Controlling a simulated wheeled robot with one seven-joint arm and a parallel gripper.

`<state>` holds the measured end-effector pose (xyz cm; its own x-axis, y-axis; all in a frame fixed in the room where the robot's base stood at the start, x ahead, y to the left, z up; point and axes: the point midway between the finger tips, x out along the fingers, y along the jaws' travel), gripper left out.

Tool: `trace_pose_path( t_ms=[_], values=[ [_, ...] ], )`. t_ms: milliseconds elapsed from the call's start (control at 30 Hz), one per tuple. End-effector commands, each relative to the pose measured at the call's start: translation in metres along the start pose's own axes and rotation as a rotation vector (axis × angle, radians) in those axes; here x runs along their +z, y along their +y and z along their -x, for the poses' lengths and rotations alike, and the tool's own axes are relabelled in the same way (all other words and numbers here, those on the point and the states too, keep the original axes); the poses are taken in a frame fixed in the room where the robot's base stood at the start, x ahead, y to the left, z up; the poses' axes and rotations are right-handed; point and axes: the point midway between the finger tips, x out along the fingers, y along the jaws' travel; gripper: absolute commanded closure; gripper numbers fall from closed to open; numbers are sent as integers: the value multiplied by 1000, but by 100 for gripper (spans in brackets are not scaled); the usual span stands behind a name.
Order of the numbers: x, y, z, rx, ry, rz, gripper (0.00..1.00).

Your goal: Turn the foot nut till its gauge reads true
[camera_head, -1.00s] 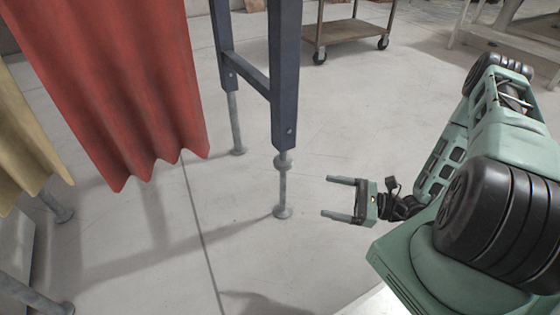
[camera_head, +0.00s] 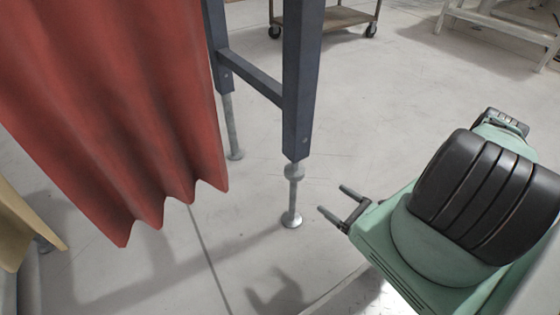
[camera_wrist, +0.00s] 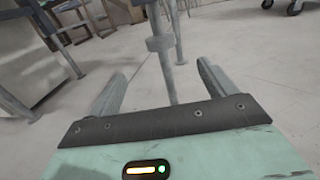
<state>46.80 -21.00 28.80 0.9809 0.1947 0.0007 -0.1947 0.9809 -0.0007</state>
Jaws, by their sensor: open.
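The foot nut (camera_head: 294,171) is a grey collar on the thin threaded stem (camera_head: 293,195) below a dark blue post. The stem ends in a round foot (camera_head: 291,220) on the floor. My gripper (camera_head: 332,198) is open and empty, to the right of the stem and lower than the nut, in the head view. In the wrist view the nut (camera_wrist: 159,44) is straight ahead, beyond the fingertips, and the stem shows between the two fingers (camera_wrist: 160,72). I cannot make out a gauge in either view.
A second leg (camera_head: 232,130) stands behind, joined by a blue crossbar (camera_head: 250,78). A wheeled cart (camera_head: 325,18) is at the back.

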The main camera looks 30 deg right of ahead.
Motion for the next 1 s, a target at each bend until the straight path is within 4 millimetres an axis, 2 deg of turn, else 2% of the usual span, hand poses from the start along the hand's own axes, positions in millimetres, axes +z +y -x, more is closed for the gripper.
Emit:
trace_pose_path(
  t_ms=[133, 267, 800, 1000],
  values=[
    [-2, 0, -4, -6, 1, 0, 17],
    [-3, 0, -21, -4, -1, 1, 17],
    [-5, -1, -131, -3, -1, 1, 17],
    [-4, -2, -160, -4, -1, 1, 17]
  ],
)
